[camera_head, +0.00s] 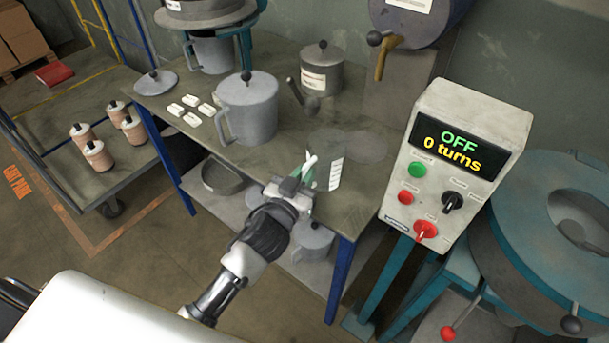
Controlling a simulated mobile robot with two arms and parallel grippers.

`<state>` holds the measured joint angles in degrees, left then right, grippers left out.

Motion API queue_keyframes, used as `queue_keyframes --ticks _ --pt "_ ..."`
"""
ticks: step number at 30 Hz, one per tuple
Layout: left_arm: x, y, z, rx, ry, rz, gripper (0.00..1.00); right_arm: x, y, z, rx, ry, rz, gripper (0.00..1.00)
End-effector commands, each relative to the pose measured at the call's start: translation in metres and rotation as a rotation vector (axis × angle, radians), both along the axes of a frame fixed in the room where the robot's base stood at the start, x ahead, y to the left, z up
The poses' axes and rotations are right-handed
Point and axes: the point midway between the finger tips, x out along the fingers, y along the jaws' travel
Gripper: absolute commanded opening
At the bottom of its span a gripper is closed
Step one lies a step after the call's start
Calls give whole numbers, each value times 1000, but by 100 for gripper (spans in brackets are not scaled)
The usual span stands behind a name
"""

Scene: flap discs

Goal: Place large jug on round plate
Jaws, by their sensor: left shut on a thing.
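My left gripper (305,183) is shut on a translucent grey jug (327,158) with white measuring marks, at the near right part of the table. The jug stands roughly upright; the gripper is on its left side, and I cannot tell whether its base touches the tabletop. A flat, round grey plate (366,147) lies just right of and behind the jug, and nothing is seen standing on it. The jug partly overlaps the plate's left side in the picture. My right gripper is not in view.
A lidded grey pot (248,110), a labelled canister (322,72) and several small white pieces (192,119) stand on the table (185,80). A control box (446,160) reading "OFF 0 turns" rises close on the right. A barrel with a tap (385,55) is behind.

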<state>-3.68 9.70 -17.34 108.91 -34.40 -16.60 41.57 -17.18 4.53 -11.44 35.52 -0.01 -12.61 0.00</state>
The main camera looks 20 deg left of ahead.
Motion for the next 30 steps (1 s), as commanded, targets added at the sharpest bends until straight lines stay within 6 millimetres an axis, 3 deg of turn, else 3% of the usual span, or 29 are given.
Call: queue_keyframes --ticks 11,12,17,28,30 --pt "0 0 -5 1 0 0 0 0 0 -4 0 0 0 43" --pt "0 0 -6 1 0 1 13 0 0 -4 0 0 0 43" --pt "0 0 -4 1 0 0 37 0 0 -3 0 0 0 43" --pt "0 0 -5 2 -2 -1 37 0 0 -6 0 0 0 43" --pt "-8 1 -6 0 1 0 37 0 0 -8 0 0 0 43"
